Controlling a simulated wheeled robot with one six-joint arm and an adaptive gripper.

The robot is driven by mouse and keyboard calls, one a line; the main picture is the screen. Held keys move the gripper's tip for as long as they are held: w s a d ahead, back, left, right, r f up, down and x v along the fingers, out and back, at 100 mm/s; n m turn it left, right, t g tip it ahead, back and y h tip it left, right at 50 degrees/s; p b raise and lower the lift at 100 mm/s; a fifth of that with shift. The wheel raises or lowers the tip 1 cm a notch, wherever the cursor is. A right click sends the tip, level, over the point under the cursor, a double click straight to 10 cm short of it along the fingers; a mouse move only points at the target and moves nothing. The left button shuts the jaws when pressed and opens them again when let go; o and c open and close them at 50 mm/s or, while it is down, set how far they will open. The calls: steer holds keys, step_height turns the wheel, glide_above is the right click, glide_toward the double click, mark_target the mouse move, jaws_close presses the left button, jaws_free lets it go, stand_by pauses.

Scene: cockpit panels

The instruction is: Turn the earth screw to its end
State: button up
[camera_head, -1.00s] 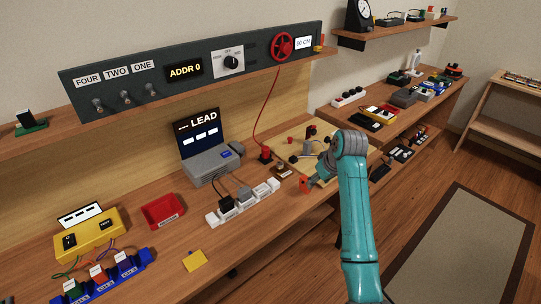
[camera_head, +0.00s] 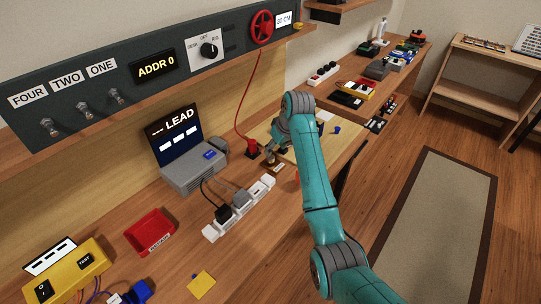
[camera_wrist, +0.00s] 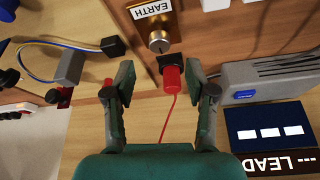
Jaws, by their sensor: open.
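The earth screw (camera_wrist: 158,42) is a round brass head with a slot, in a brass plate below a white EARTH label (camera_wrist: 152,9) in the wrist view. My gripper (camera_wrist: 160,80) is open, its two fingers spread on either side, with the screw beyond the fingertips and not touched. A red plug (camera_wrist: 174,78) with a red cord stands between the fingers' lines, near the right finger; I cannot tell its depth. In the head view my gripper (camera_head: 273,148) is low over the bench by the small label, and the screw is hard to make out.
The grey LEAD console (camera_head: 195,170) and a white power strip (camera_head: 240,207) stand close to the left. The red plug's base (camera_head: 252,149) is beside my gripper. A wooden board (camera_head: 340,146) lies to the right. A red tray (camera_head: 151,232) is farther left.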

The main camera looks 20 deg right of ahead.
mark_target(271, 158)
steer(key=shift+x, duration=3.2)
steer(key=shift+d, duration=0.1)
steer(key=shift+s, duration=0.1)
jaws_close()
